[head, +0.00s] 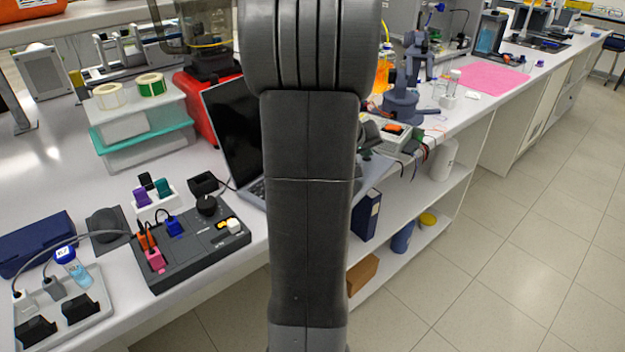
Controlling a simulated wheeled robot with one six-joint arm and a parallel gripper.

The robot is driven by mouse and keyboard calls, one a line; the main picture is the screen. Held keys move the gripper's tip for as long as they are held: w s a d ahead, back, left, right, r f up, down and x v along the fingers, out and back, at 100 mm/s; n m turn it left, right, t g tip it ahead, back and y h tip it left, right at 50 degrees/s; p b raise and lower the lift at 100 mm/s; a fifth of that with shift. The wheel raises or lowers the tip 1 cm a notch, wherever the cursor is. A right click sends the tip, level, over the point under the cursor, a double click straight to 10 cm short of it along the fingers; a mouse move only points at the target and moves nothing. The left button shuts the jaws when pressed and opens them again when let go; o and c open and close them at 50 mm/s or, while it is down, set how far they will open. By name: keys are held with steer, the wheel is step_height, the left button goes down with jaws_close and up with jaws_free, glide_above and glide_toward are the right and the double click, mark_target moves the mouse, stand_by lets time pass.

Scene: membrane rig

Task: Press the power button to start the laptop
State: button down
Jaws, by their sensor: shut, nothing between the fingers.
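The laptop (228,125) stands open on the white bench, just left of and behind my arm. Its screen is black where it shows. My upright dark arm covers the middle of the laptop. Only a strip of the keyboard's left side and a grey piece at the right of my arm show. I cannot make out the power button. My gripper does not show in the head view.
A dark grey control box (190,250) with coloured plugs and a knob sits on the bench at front left. A mouse (107,224) lies left of it. Stacked boxes (140,125) and a red case (203,103) stand left of the laptop. Floor is clear at right.

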mark_target(365, 160)
stand_by(0.4)
steer(key=shift+r+p, duration=0.4)
steer(key=shift+r, duration=0.3)
steer(key=shift+r, duration=0.15)
step_height(365, 160, up, 6)
steer(key=p, duration=0.4)
